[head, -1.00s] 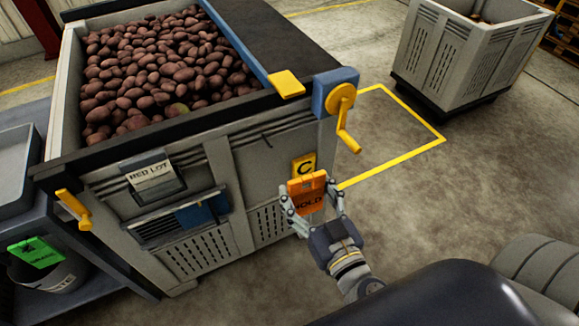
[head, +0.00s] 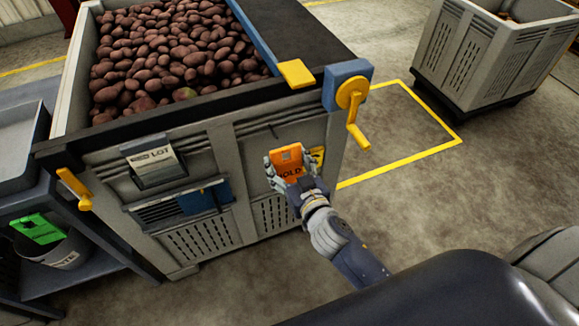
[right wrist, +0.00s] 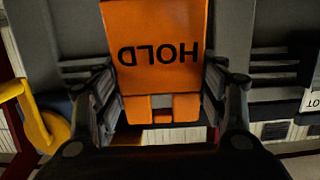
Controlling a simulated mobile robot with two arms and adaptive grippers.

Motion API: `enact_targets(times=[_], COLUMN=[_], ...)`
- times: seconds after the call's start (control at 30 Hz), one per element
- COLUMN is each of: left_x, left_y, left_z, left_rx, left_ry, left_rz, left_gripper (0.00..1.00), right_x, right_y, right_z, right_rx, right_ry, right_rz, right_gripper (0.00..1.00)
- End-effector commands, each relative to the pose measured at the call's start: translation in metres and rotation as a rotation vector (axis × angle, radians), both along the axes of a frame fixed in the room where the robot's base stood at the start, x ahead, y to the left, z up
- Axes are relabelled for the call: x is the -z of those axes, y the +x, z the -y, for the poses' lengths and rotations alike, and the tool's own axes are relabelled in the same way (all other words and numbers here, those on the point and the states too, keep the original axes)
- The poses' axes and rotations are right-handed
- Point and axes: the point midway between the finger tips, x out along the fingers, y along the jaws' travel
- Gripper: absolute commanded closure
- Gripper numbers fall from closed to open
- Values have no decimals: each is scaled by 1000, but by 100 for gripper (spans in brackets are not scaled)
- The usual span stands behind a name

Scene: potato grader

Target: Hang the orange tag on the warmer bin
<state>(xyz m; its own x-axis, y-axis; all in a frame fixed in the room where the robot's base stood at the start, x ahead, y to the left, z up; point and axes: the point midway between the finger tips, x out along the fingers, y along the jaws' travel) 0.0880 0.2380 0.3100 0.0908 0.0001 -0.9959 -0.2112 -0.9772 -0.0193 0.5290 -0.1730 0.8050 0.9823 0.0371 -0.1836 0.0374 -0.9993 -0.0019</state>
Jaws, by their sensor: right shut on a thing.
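The orange tag (head: 287,158), marked HOLD, is held in my right gripper (head: 291,174) in front of the near bin's front wall. In the right wrist view the tag (right wrist: 158,45) stands between the two fingers, its lettering upside down. The near grey bin (head: 235,165) is full of red-brown potatoes and bears a lot card (head: 155,163). A thin dark hook-like piece (head: 274,131) shows on its wall just above the tag. A yellow plate (head: 318,158) is partly hidden behind the gripper. I cannot tell which bin is warmer. My left gripper is out of view.
A yellow crank (head: 354,112) juts from the bin's right corner, and a yellow handle (head: 73,188) from the left. A second grey bin (head: 470,55) stands back right. A green tag (head: 38,229) lies on a bucket at left. Floor right of the near bin is clear.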

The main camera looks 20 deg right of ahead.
Motion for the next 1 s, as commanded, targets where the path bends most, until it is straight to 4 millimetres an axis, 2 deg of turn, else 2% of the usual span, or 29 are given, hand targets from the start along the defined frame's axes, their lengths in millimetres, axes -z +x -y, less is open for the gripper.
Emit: enact_targets(times=[0.27,1.0], left_x=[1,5], left_y=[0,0], left_z=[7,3], left_rx=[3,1], left_ry=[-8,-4], left_rz=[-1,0], left_gripper=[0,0], right_x=[1,5], right_y=[17,62], right_z=[-1,-2], right_rx=[0,0], right_ry=[-1,-1], right_rz=[1,1], right_gripper=[58,58])
